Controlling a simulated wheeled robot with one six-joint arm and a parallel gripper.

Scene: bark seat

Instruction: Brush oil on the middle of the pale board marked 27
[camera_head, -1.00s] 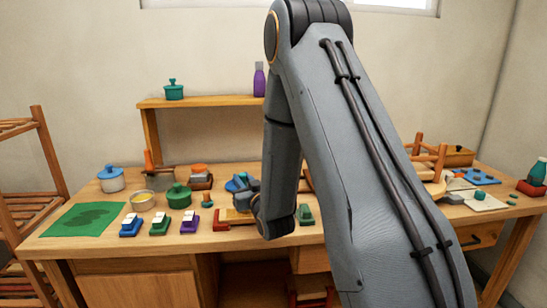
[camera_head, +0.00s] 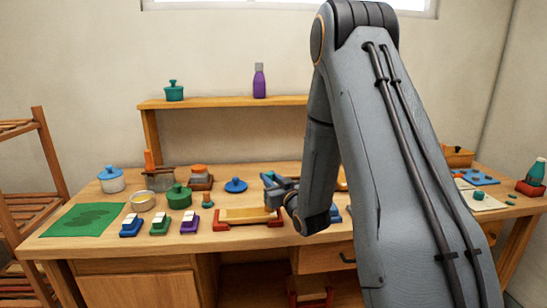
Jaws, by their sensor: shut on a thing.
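A pale tan board (camera_head: 250,213) rests in a red cradle (camera_head: 225,227) near the bench's front edge. No number is readable on it from here. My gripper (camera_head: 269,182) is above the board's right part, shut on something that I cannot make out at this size. Whether that thing touches the board is unclear. A small pale dish with yellowish contents (camera_head: 142,201) stands to the left. Behind it, an orange-brown upright piece (camera_head: 149,160) stands at a glass container (camera_head: 160,181).
Green (camera_head: 179,197) and white (camera_head: 111,181) pots, a blue lid (camera_head: 236,185) and small coloured blocks with pale tops (camera_head: 160,225) stand around the board. A green mat (camera_head: 84,220) lies at left. My arm hides much of the bench's right half.

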